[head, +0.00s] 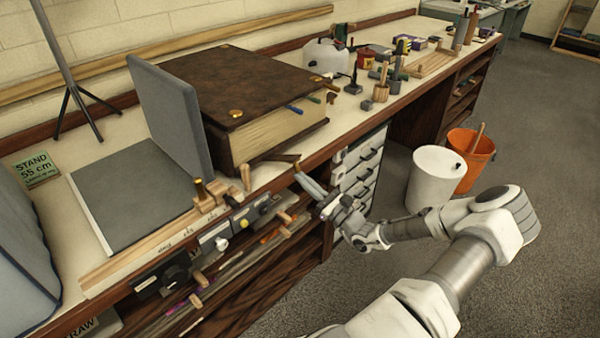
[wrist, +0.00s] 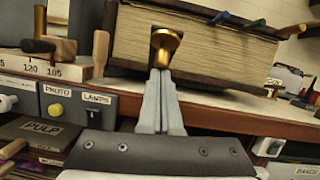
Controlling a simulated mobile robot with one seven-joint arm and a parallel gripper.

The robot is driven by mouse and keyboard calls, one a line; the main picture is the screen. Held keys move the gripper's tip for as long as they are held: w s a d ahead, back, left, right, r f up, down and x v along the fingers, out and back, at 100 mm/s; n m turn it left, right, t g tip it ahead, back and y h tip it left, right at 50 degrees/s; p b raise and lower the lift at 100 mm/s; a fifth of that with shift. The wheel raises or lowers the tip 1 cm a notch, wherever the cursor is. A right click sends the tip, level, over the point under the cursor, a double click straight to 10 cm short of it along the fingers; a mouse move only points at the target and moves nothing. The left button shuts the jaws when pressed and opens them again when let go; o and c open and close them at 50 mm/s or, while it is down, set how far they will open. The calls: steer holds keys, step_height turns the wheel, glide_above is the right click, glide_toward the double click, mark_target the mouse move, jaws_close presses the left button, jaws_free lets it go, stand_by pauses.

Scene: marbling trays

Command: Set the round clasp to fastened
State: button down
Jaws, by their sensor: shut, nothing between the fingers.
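A large brown book (head: 265,82) lies closed on the bench, its pale page edge facing the front. In the wrist view a brass fitting with a rounded top (wrist: 165,42) stands before the page block (wrist: 205,45), just beyond my fingertips. I cannot tell which brass piece is the round clasp, or whether it is fastened. My gripper (head: 298,172) is shut and empty at the bench's front edge; it also shows in the wrist view (wrist: 160,75). Contact with the fitting is unclear.
Wooden posts (head: 245,177) and a labelled switch panel (wrist: 80,102) are to the left. Blue (head: 295,109) and green (head: 313,100) handles stick out from the book. Drawers (head: 360,165) lie below.

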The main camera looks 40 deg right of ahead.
mark_target(299, 158)
steer(key=r+g+p, duration=0.2)
steer(key=p, duration=0.3)
steer(key=w+r+g+p, duration=0.1)
steer(key=r+p, duration=0.2)
steer(key=p, duration=0.2)
steer(key=w+r+g+p, duration=0.1)
steer(key=r+g+p, duration=0.1)
steer(key=p, duration=0.3)
steer(key=shift+r+g+h, duration=0.3)
steer(key=shift+r, duration=0.2)
steer(key=w+r+g+p, duration=0.1)
steer(key=p, duration=0.1)
steer(key=w+r+g+p, duration=0.2)
steer(key=r+g+p, duration=0.1)
steer(key=shift+w+a+p, duration=0.2)
steer(key=shift+a+p, duration=0.05)
steer(key=shift+p, duration=0.1)
steer(key=shift+w+r+g+h, duration=0.3)
steer(key=shift+w+g, duration=0.35)
steer(key=shift+g, duration=0.05)
steer(key=shift+w+r+p, duration=0.3)
steer(key=shift+w+r, duration=0.05)
steer(key=shift+w, duration=0.3)
steer(key=shift+w+r, duration=0.1)
steer(key=shift+w, duration=0.05)
